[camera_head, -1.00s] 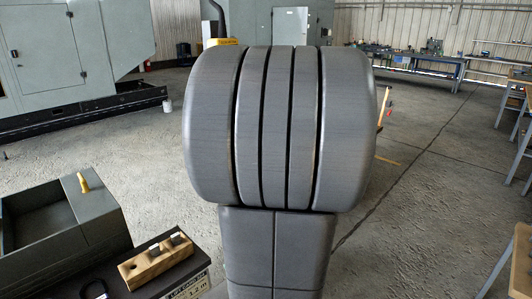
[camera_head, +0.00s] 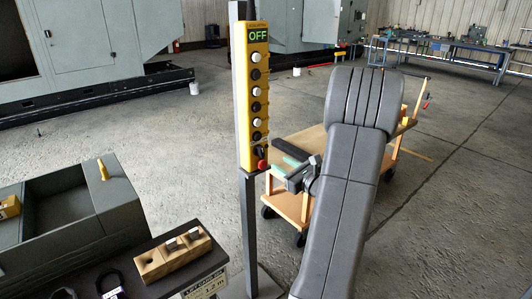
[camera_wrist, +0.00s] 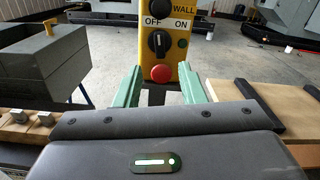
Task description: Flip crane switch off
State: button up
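The yellow crane control box (camera_head: 255,95) stands on a grey post, with a green OFF on its display and a column of black and white buttons. Its black rotary switch (camera_wrist: 159,43) sits between OFF and ON labels, above a red button (camera_wrist: 161,73). The knob looks roughly upright in the wrist view; I cannot tell its exact setting. My gripper (camera_wrist: 160,70) is open, its green fingers spread either side of the box's lower end, with nothing held. In the head view my gripper (camera_head: 287,168) is right of the box; contact is unclear.
A wooden cart (camera_head: 298,205) stands behind my gripper. A grey open bin (camera_head: 70,215) and a wooden block (camera_head: 172,257) are at lower left. Large grey cabinets (camera_head: 100,45) and workbenches (camera_head: 440,60) stand at the back. The floor between is mostly clear.

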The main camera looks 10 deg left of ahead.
aim_at(263, 153)
jog(key=p+x, duration=0.1)
jog(key=x, duration=0.8)
jog(key=shift+w+a+p, duration=0.2)
jog(key=shift+a+p, duration=0.05)
jog(key=shift+p, duration=0.15)
jog(key=shift+c, duration=0.5)
grip_shut()
